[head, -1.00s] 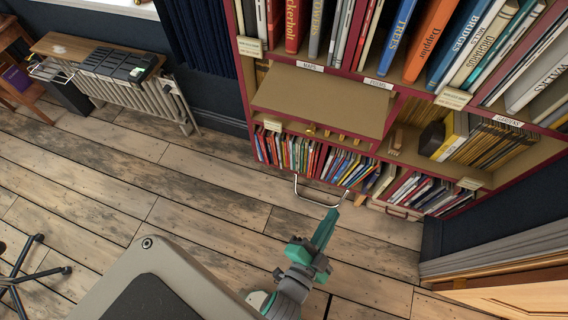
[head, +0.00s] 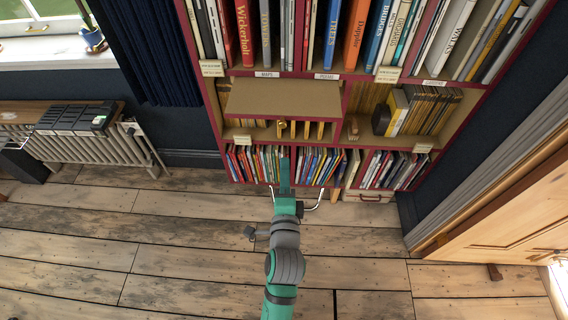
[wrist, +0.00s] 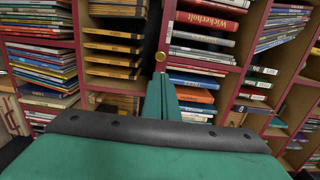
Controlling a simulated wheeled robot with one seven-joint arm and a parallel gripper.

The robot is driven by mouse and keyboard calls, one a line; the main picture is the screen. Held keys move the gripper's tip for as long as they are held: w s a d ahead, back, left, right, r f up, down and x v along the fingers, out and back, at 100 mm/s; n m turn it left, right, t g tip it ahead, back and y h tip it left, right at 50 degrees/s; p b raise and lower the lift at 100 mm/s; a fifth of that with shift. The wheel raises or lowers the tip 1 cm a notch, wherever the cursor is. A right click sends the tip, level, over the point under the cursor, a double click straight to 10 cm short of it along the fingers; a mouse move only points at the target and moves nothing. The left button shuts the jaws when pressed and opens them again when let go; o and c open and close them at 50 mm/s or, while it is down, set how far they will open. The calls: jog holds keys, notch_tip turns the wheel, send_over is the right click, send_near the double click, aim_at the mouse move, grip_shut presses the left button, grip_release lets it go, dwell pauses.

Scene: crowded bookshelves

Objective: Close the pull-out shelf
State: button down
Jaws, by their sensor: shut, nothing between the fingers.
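The pull-out shelf (head: 285,97) is a tan board sticking out from the red-edged bookcase (head: 310,76), below the upper row of books. A brass knob (head: 281,127) shows at its front in the head view. In the wrist view the knob (wrist: 160,56) appears just beyond my fingertips, with the scene turned sideways. My gripper (head: 284,166) is teal, shut and empty, and points toward the bookcase. In the head view its tip shows below the knob and in front of the lower books. I cannot tell the exact gap; no contact is visible.
Books (head: 320,165) fill the compartments below. A radiator (head: 85,148) stands left and a wooden door (head: 505,225) right. The plank floor (head: 190,240) is clear.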

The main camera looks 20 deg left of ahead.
aim_at(284, 126)
jog(key=x, duration=1.2)
jog(key=shift+a, duration=0.6)
jog(key=shift+w+d, duration=0.1)
jog(key=shift+d, duration=0.35)
jog(key=shift+a+r, duration=0.1)
